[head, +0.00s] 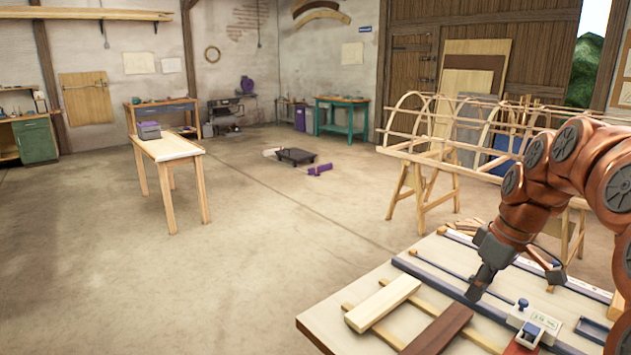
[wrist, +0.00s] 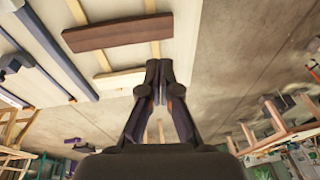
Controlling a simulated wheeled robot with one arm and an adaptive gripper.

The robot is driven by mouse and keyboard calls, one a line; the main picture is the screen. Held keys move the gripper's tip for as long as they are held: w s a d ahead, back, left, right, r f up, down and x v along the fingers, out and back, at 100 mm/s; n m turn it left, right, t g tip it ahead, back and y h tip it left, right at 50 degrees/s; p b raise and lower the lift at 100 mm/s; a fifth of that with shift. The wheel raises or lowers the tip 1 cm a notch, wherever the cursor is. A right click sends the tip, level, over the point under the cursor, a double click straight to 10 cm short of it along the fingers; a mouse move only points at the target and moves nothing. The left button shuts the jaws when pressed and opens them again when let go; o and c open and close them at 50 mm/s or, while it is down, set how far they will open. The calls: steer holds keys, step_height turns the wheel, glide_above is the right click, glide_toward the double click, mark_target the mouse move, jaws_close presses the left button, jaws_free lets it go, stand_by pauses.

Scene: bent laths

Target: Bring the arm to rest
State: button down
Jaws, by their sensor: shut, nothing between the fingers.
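My gripper (head: 474,294) is at the end of my copper-coloured arm, over the workbench (head: 318,319) at the lower right of the head view. Its fingers are shut with nothing between them. The shut fingers also show in the wrist view (wrist: 158,88). A pale lath (head: 383,303) and a dark brown lath (head: 440,330) lie across thin wooden strips, left of and below my gripper in the head view. The dark lath (wrist: 117,32) also shows in the wrist view, apart from the fingers.
Dark rails (head: 440,272) run along the bench, with a small white and blue device (head: 533,320) at its right. A bent-lath frame (head: 450,130) stands on trestles behind. A purple object (head: 320,170) lies by a low black platform (head: 296,156).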

steer(key=s+a+f+m+g, duration=0.2)
steer(key=s+a+f, duration=0.1)
steer(key=s+a, duration=0.85)
steer(key=s+a+f+m+h, duration=0.1)
steer(key=s+a+f+m, duration=0.1)
steer(key=s+f, duration=0.2)
steer(key=s+a+f+m+g+h, duration=0.1)
steer(key=s+a+f+m, duration=0.1)
steer(key=s, duration=0.9)
step_height(320, 180, down, 2)
steer(key=shift+s+a+f, duration=0.1)
steer(key=shift+s+a, duration=0.15)
steer(key=shift+a, duration=0.25)
steer(key=shift+d, duration=0.1)
